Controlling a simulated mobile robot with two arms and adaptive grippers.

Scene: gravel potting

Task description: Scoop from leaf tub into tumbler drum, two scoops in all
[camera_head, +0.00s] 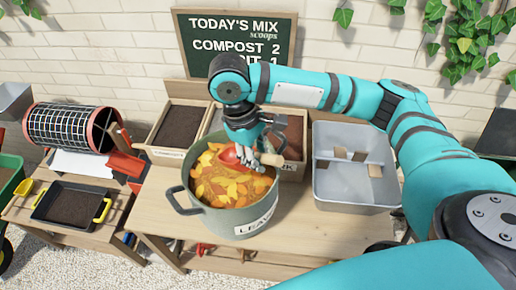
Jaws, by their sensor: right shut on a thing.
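The leaf tub (205,214) is a grey-green pot with side handles and a "LEAVES" label, full of orange and yellow leaves (225,188). My right gripper (258,154) is over the tub's back part, shut on a scoop. The scoop has a red bowl (230,156) and a pale wooden handle (270,159). The bowl is at the leaves; whether it holds any cannot be told. The tumbler drum (68,127), a mesh cylinder with red end rings, lies on its side at the left. My left gripper is not in view.
A chalkboard (236,25) reads "TODAY'S MIX", with "COMPOST 2" below. A wooden compost box (157,151) stands behind the tub. A grey divided bin (350,196) stands to the right. A black tray (45,217) with yellow handles sits below the drum. Bench space in front right is clear.

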